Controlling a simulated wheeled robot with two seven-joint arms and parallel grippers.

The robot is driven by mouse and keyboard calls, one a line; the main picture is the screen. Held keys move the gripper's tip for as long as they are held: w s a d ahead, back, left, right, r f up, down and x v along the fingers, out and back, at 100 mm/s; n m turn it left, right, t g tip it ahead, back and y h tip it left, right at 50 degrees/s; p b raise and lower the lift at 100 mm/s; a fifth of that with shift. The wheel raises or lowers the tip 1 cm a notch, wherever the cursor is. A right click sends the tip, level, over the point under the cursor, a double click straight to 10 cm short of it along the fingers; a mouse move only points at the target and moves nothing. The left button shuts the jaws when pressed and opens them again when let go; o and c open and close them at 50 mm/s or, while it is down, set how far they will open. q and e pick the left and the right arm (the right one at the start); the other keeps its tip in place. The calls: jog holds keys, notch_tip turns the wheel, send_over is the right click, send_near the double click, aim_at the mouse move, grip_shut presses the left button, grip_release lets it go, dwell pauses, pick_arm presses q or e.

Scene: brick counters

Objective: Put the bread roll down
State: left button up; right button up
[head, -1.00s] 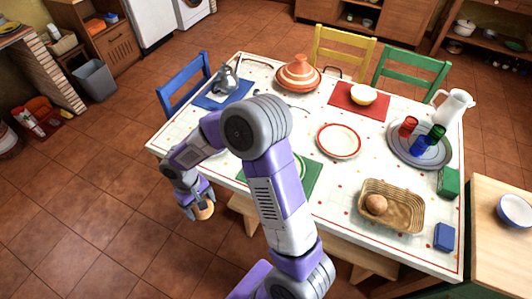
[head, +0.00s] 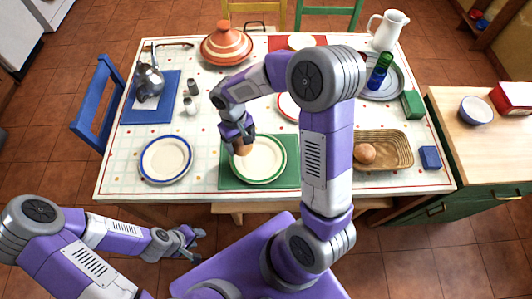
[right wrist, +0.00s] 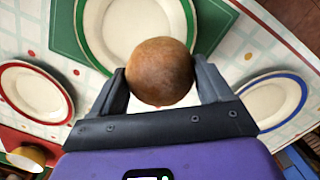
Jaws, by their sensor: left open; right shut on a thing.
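The bread roll (right wrist: 160,72) is round and brown. My right gripper (head: 241,143) is shut on it, with one finger on each side in the right wrist view (right wrist: 160,85). In the head view the held roll (head: 241,149) is over the left part of the green-rimmed plate (head: 270,160) on the green mat (head: 231,175). I cannot tell whether the roll touches the plate. My left gripper (head: 192,241) is open and empty, low in front of the table. Another roll (head: 365,153) lies in the wicker basket (head: 397,151) at the right.
A blue-rimmed plate (head: 165,160) lies left of the green mat. Salt and pepper shakers (head: 191,97), a kettle (head: 149,82) and an orange tagine (head: 226,46) stand further back. A blue box (head: 430,157) is right of the basket. Bare tablecloth (head: 207,140) shows between the two plates.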

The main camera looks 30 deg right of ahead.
aim_at(259, 159)
jog(key=s+d+r+n+b, duration=0.1)
jog(key=s+d+n+b, duration=0.2)
jog(key=d+n+b, duration=0.15)
jog(key=shift+m, duration=0.35)
notch_tip(259, 159, down, 9)
jog(key=b, duration=0.4)
jog(key=shift+w+a+f, duration=0.15)
jog(key=shift+f+b, duration=0.2)
jog(key=shift+b, duration=0.1)
jog(key=o, duration=1)
jog(key=shift+c, duration=0.2)
jog(key=shift+r, duration=0.3)
notch_tip(259, 159, up, 12)
jog(key=w+p, duration=0.1)
jog(key=p, duration=0.3)
jog(key=shift+w+a+f+p, duration=0.15)
jog(key=shift+a+p, duration=0.15)
